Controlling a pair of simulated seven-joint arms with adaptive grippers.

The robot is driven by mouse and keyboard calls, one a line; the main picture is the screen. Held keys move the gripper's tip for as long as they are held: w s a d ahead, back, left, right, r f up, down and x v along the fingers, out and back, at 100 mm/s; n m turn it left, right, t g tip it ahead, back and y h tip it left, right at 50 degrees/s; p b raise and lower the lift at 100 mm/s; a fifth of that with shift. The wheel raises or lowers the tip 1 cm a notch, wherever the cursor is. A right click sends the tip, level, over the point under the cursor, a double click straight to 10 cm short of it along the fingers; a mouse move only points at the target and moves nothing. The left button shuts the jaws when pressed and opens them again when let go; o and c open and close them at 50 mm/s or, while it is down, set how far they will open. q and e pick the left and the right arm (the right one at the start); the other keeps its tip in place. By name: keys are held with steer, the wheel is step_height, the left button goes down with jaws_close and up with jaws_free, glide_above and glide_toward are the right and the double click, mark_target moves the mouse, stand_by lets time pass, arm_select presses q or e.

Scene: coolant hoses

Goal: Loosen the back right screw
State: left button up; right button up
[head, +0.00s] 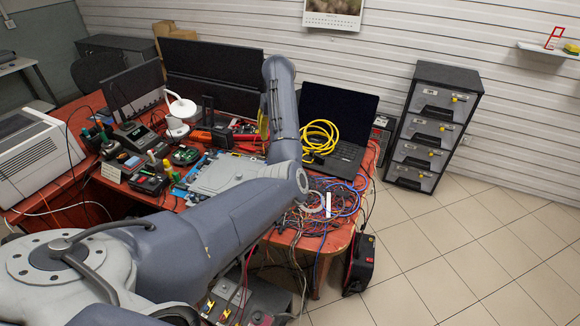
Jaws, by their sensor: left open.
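A light grey flat housing (228,174) lies near the middle of the red workbench, with blue parts along its left edge. My left arm crosses in front and covers its right and near side. No single screw can be made out, and the back right corner lies close to my arm. My left gripper (263,124) is small and partly hidden beside my forearm, above the far side of the housing. It is open, and nothing shows in it. My right gripper is not in view.
An open black laptop (338,120) with a coiled yellow cable (320,138) stands to the right. Tangled wires (335,205) cover the bench's right front corner. A white lamp (180,112), screwdrivers and meters crowd the left. Dark monitors (212,75) stand behind.

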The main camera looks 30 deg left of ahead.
arm_select(q)
steer(key=w+a+r+m+t+y, duration=0.2)
steer(key=w+a+r+m, duration=0.15)
steer(key=r+m, duration=0.3)
steer(key=s+d+f+m+g+h, duration=0.25)
steer(key=d+f+m+h, duration=0.2)
steer(key=d+m, duration=0.55)
steer(key=shift+y, duration=0.35)
steer(key=shift+s+d+f, duration=0.1)
steer(key=shift+s+f, duration=0.1)
steer(key=shift+f, duration=4.25)
steer(key=shift+s+d+f, duration=0.1)
steer(key=shift+s+f, duration=0.05)
steer(key=shift+f, duration=4.25)
jaws_close()
